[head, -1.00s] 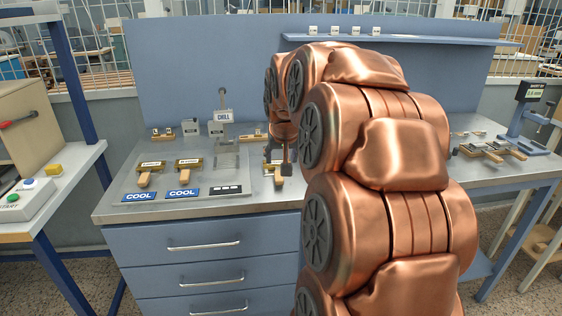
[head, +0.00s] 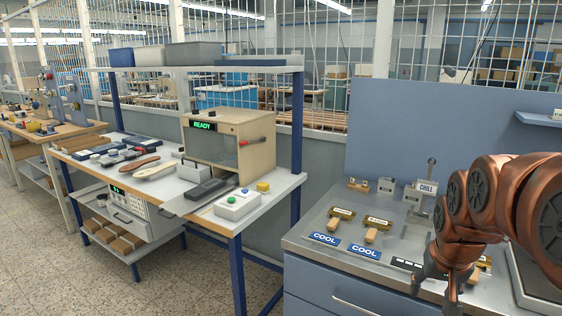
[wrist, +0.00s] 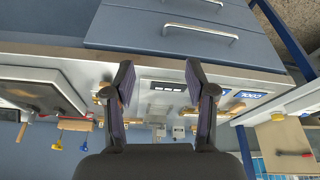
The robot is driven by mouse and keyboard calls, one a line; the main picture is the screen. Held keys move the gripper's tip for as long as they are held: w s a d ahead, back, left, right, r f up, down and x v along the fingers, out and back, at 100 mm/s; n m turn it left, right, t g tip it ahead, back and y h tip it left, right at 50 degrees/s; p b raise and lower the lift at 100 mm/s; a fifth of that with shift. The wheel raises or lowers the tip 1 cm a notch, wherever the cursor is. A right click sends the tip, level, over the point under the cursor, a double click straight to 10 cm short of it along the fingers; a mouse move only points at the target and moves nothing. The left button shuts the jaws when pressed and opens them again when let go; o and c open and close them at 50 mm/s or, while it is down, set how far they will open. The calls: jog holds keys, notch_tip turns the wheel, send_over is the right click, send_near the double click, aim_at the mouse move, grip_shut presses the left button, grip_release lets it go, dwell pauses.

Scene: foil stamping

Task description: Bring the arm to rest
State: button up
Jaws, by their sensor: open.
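My copper arm (head: 500,195) reaches in from the right of the head view. My gripper (head: 440,290) hangs at its end over the front part of the steel bench, fingers pointing down. In the wrist view my gripper (wrist: 159,78) has its two dark fingers wide apart, with nothing between them. Two brass tools with wooden handles, one on the left (head: 335,220) and one on the right (head: 374,229), lie behind the blue COOL labels. Another brass and wooden piece (head: 484,262) is partly hidden behind my gripper.
The steel bench (head: 310,236) carries a CHILL stand (head: 421,200) and small blocks at the back. Left of it stands a table with a box reading READY (head: 230,140) and a button panel (head: 236,204). Floor (head: 200,275) shows between the benches.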

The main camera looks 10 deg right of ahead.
jog(key=s+a+f+n+g+p, duration=0.1)
jog(key=s+a+n+g+p, duration=0.1)
jog(key=s+a, duration=0.6)
jog(key=s+a+f+n+g+y+p, duration=0.1)
jog(key=s+a+n+g+p, duration=0.1)
jog(key=s+a, duration=0.6)
jog(key=s+n+g, duration=0.1)
jog(key=s, duration=0.3)
jog(key=shift+s+a+f+y, duration=0.25)
jog(key=shift+s+f+y, duration=0.05)
jog(key=shift+s+f, duration=0.1)
